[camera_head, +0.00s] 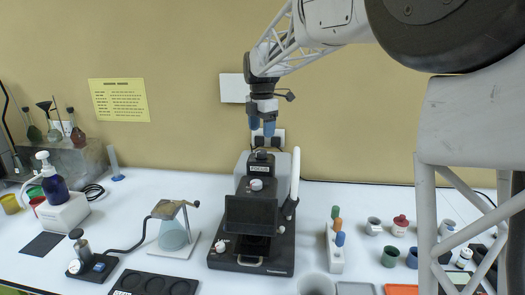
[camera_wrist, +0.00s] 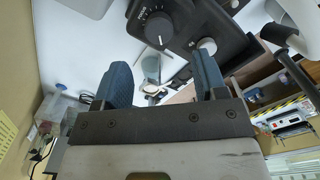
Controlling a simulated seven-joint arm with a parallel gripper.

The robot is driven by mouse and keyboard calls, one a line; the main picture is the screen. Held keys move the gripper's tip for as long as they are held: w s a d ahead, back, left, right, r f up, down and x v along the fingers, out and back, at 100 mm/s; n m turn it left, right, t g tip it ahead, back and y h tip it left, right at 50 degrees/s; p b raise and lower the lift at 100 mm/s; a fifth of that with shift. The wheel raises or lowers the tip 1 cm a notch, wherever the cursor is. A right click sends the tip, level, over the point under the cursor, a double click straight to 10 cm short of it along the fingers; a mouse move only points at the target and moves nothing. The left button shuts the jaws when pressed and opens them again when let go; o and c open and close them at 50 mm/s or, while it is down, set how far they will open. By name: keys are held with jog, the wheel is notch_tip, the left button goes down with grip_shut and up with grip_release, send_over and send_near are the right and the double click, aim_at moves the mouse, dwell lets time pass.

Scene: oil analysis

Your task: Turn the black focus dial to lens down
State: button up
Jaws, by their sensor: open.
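The black focus dial (camera_head: 262,155) sits on top of the dark microscope-like instrument (camera_head: 250,260), above a small label. In the wrist view the dial (camera_wrist: 158,28) is a round black knob with a pale pointer line and small printed markings around it; I cannot read its setting.
A white knob (camera_head: 256,184) is on the instrument's front, and a pale upright tube (camera_head: 295,172) stands at its right. A glass flask on a stand (camera_head: 174,236) is to the left. A rack with coloured tops (camera_head: 335,245) is to the right.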

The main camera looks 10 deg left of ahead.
aim_at(261, 151)
jog(key=shift+w+a+f, duration=0.1)
jog(key=shift+f, duration=0.1)
dwell(0.3)
jog(key=shift+f, duration=3.75)
jog(key=shift+c, duration=0.2)
jog(key=c, duration=0.9)
